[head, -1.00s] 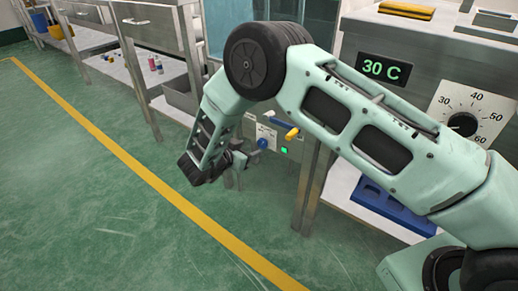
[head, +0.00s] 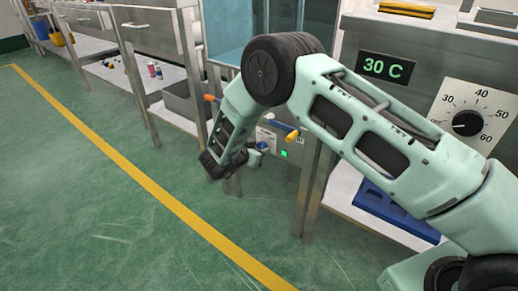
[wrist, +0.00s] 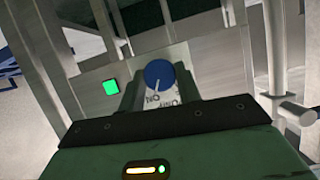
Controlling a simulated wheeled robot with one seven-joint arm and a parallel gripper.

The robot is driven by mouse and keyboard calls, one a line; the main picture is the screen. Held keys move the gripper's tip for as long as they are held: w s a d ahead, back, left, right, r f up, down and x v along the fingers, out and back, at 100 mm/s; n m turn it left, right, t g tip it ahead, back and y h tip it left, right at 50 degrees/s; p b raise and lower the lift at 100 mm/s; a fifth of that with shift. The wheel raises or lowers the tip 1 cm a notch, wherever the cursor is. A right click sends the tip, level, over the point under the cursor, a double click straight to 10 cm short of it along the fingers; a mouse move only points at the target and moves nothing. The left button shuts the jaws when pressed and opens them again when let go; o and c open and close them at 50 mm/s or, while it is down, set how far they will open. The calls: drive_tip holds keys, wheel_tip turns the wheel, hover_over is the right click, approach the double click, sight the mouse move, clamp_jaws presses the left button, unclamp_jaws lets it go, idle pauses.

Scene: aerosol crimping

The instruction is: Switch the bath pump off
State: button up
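The bath pump switch is a blue round knob (wrist: 159,75) on a white label plate (wrist: 175,56) in the wrist view. Its pale pointer line slants toward the left label, which looks like "On" upside down; the other label looks like "Off". A green lamp (wrist: 111,87) beside it is lit. In the head view the knob (head: 262,146) is partly covered by my gripper (head: 248,158). In the wrist view my gripper (wrist: 160,85) seems open, its grey fingers apart on either side of the knob. Whether they touch it is unclear.
To the right are a temperature display (head: 387,67) reading 30 C and a black dial (head: 467,122). Steel table legs (head: 310,185) stand close to my arm. The green floor is open at left.

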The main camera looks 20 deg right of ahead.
drive_tip(key=shift+r+n+g+p, duration=0.1)
drive_tip(key=shift+n+g+p, duration=0.2)
drive_tip(key=shift+p, duration=0.3)
drive_tip(key=shift+n+p, duration=0.4)
drive_tip(key=shift+p, duration=0.25)
drive_tip(key=shift+w+a+n+g+h+p, duration=0.1)
drive_tip(key=shift+a+n+g+h+p, duration=0.05)
drive_tip(key=shift+n+g+h+p, duration=0.55)
drive_tip(key=n, duration=0.1)
drive_tip(key=n+g+h+b, duration=0.1)
drive_tip(key=shift+f+n, duration=0.3)
drive_tip(key=shift+n, duration=0.1)
drive_tip(key=shift+w+a+n+g+h+b, duration=0.1)
drive_tip(key=shift+n+g+h+b, duration=0.3)
drive_tip(key=shift+n+h+b, duration=0.75)
drive_tip(key=shift+n+y, duration=0.25)
drive_tip(key=shift+n, duration=0.1)
drive_tip(key=o, duration=1)
drive_tip(key=shift+c, duration=0.2)
